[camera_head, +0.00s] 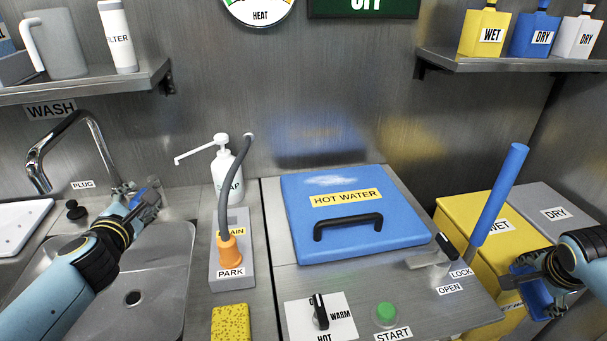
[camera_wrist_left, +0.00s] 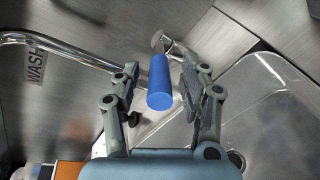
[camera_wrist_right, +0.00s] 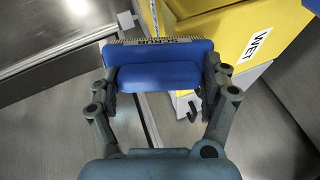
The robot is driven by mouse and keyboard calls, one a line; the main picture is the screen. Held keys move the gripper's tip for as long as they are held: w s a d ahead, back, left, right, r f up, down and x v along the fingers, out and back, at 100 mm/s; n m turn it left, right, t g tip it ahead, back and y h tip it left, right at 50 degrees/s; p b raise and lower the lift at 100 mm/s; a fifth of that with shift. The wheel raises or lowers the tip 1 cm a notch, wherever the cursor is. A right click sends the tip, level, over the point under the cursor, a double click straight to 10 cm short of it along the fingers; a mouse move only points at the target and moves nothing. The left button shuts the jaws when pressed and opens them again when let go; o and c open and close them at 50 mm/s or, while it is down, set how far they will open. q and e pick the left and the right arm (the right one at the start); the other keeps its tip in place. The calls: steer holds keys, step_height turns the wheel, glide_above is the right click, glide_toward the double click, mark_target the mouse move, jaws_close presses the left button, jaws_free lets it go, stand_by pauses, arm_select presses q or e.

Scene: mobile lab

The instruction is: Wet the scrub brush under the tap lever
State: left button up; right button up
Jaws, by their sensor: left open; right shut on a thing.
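The blue-handled tap lever (camera_wrist_left: 160,84) stands between the open fingers of my left gripper (camera_wrist_left: 160,88) in the left wrist view, and I see space at its sides. In the head view my left gripper (camera_head: 150,200) is at the tap base and partly hides the lever. The curved chrome tap (camera_head: 68,130) rises over the sink (camera_head: 165,265) on the left. My right gripper (camera_wrist_right: 160,85) is shut on the blue scrub brush (camera_wrist_right: 165,62), whose bristles face away from it. In the head view the brush (camera_head: 537,294) is at the lower right, beside the yellow WET bin.
A soap pump bottle (camera_head: 227,175), an orange nozzle in a grey PARK holder (camera_head: 242,268) and a yellow sponge (camera_head: 231,323) stand right of the sink. A blue HOT WATER lid (camera_head: 300,225) fills the middle. A tall blue rod (camera_head: 500,195) rises before the yellow WET bin (camera_head: 462,215).

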arm_select(q)
jaws_close()
steer(key=shift+d+n+y, duration=0.4)
steer(key=shift+d+y, duration=0.05)
steer(key=shift+y, duration=0.05)
steer(key=shift+w+d+n+y, duration=0.1)
steer(key=shift+d+n+y, duration=0.05)
steer(key=shift+n+y, duration=0.2)
steer(key=shift+d+f+g+y, duration=0.1)
steer(key=shift+d+g+y, duration=0.1)
steer(key=shift+g+y, duration=0.15)
jaws_free()
steer(key=shift+w, duration=0.1)
